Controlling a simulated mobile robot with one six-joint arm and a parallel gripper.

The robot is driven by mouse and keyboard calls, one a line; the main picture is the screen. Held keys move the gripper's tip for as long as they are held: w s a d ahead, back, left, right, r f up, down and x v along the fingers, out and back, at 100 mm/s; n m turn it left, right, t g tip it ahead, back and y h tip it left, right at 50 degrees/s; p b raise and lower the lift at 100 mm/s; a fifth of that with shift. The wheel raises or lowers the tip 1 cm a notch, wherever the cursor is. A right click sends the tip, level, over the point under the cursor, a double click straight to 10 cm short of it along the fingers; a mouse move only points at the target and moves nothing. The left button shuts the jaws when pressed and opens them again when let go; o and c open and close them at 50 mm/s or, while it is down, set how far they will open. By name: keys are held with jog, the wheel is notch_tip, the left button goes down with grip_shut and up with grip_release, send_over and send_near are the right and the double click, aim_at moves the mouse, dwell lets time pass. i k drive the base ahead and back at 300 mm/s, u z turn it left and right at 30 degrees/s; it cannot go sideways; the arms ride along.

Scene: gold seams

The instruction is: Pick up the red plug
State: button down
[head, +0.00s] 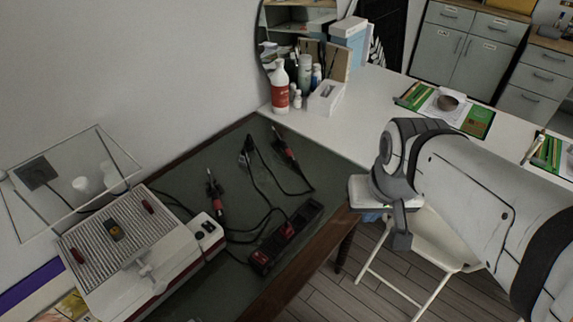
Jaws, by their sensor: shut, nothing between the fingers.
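A black power strip (287,238) lies on the dark green mat near the table's front edge, with small red parts on it. One red part (288,231) sits near its middle and another (261,258) at its lower left end. I cannot tell whether either is the red plug or part of the strip. My gripper (401,238) points down to the right of the strip, past the table edge and well apart from it. Its fingers are shut and empty. The arm covers part of the white table behind.
Two red-handled tools (215,194) (283,146) and black cables lie on the mat. A white ribbed machine (135,250) and a clear box (70,175) stand at left. Bottles (279,88) stand at the back. A white folding chair (437,240) is below the gripper.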

aim_at(286, 232)
jog(key=u, duration=0.15)
jog(key=k, duration=0.85)
jog(key=u, duration=0.3)
jog(key=i, duration=0.95)
